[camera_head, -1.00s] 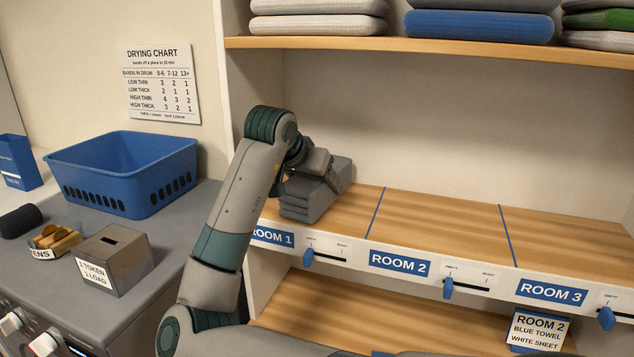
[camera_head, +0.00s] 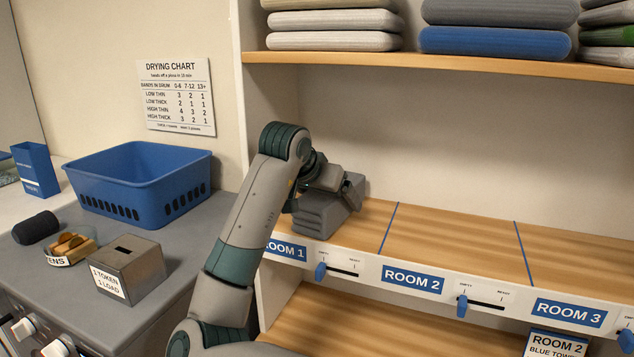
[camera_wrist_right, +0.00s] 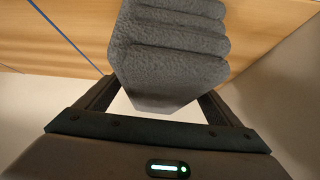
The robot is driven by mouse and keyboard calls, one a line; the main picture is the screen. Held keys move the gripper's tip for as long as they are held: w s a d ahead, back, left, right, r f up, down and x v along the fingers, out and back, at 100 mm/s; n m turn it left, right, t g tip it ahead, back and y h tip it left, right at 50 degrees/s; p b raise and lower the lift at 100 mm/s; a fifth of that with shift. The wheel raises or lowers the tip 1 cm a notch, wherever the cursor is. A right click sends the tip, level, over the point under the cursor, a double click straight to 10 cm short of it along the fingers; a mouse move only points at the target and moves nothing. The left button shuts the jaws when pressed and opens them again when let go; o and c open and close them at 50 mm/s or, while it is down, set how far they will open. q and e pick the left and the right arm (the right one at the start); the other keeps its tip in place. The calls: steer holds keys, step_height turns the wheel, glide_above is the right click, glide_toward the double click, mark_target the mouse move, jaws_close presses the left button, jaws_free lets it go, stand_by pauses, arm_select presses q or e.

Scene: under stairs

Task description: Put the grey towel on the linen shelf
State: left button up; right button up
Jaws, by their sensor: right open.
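The grey towel (camera_head: 325,217) is a folded stack lying on the wooden Room 1 section of the middle shelf, at its left end. My right gripper (camera_head: 345,188) is at the towel's upper part, its arm reaching across from the lower left. In the right wrist view the towel (camera_wrist_right: 168,62) fills the space ahead of and between the open fingers of the right gripper (camera_wrist_right: 160,105). Whether the fingers touch it I cannot tell. An upper linen shelf (camera_head: 440,67) holds folded grey, white, blue and green linens. My left gripper is not in view.
Blue lines divide the middle shelf; Room 2 (camera_head: 450,232) and Room 3 (camera_head: 570,250) sections are bare. Sliders (camera_head: 462,305) line its front edge. At left, a blue basket (camera_head: 140,190), a token box (camera_head: 125,268) and a token dish (camera_head: 70,248) stand on the grey counter.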

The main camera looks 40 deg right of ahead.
steer(key=b+v, duration=0.4)
steer(key=v, duration=1.3)
steer(key=shift+a, duration=0.1)
